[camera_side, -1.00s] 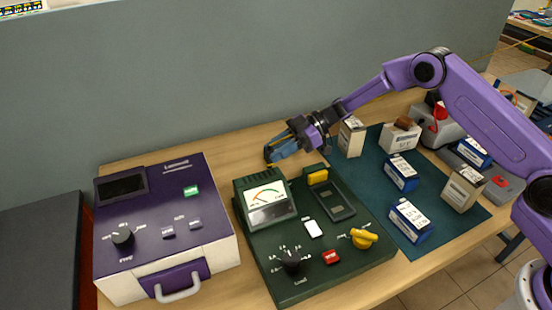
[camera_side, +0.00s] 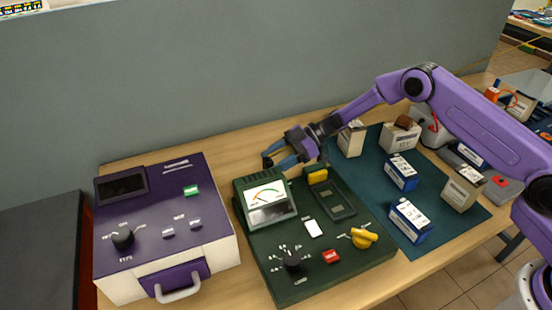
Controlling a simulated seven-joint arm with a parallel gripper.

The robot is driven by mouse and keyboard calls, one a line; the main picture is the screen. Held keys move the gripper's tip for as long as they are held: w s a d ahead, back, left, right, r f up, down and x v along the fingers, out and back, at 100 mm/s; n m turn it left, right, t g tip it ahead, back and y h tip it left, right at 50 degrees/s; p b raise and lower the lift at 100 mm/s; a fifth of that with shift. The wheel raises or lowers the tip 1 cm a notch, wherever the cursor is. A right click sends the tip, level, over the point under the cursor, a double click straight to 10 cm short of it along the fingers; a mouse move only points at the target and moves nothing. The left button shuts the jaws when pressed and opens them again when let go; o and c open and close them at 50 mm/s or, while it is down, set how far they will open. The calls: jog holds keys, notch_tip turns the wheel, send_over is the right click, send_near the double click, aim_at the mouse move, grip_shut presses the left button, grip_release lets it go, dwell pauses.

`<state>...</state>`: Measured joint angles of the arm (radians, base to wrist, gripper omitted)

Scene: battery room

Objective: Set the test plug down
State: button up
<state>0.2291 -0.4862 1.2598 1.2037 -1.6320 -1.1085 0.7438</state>
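My gripper (camera_side: 275,164) is low over the bare wood behind the green tester (camera_side: 330,270), pointing left and down. Its two blue fingers show with a gap between them, and I see nothing held in the gap. No object is clearly recognisable as the test plug. A small yellow block (camera_side: 317,176) sits at the back of the tester, right of its meter (camera_side: 267,202), just in front of my gripper and apart from the fingertips. Whether it is the plug I cannot tell.
A purple and white case (camera_side: 165,215) stands left of the tester. A dark green mat (camera_side: 375,178) on the right holds blue-and-white boxes (camera_side: 410,221) and beige boxes (camera_side: 463,188). A grey wall (camera_side: 200,80) closes the back. Bare wood (camera_side: 235,150) lies left of my gripper.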

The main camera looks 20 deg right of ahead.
jog(key=shift+d+r, duration=0.1)
jog(key=shift+r, duration=0.1)
jog(key=v, duration=0.5)
jog(key=shift+r, duration=0.35)
notch_tip(320, 180, up, 6)
